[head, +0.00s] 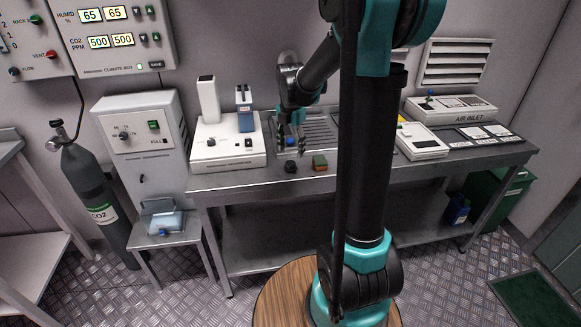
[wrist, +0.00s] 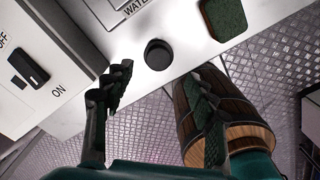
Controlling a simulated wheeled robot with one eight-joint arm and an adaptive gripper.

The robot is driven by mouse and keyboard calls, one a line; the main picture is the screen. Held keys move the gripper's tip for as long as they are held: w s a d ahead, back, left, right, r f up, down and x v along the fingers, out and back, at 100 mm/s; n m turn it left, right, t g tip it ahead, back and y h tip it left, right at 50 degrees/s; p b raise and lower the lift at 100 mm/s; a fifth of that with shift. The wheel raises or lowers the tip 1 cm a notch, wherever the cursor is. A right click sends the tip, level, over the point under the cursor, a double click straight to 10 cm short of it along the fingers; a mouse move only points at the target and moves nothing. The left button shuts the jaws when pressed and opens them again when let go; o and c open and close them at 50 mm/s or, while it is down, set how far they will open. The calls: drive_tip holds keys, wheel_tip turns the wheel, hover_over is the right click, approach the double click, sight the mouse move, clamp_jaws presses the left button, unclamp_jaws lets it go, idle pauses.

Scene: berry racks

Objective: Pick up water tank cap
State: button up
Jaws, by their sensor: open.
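A small black round piece, which looks like the water tank cap (head: 291,166), lies on the grey metal bench near its front edge. In the wrist view the cap (wrist: 158,55) sits on the bare metal ahead of my fingertips, between their lines. My gripper (head: 291,141) is above the bench, pointing down, just behind and above the cap in the head view. In the wrist view my gripper (wrist: 160,88) has its two fingers spread with nothing between them. A small blue spot shows between the fingers in the head view; I cannot tell what it is.
A green-topped sponge-like block (head: 320,162) lies right of the cap, also in the wrist view (wrist: 224,18). A white device with a black switch (head: 227,146) stands left of it. A panel lettered "WATER" (wrist: 108,10) lies behind. The bench's front edge is close.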

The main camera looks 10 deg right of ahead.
sight(290, 163)
drive_tip(key=shift+w+f, duration=0.15)
drive_tip(key=shift+f, duration=2.65)
drive_tip(key=c, duration=1)
drive_tip(key=shift+r, duration=0.1)
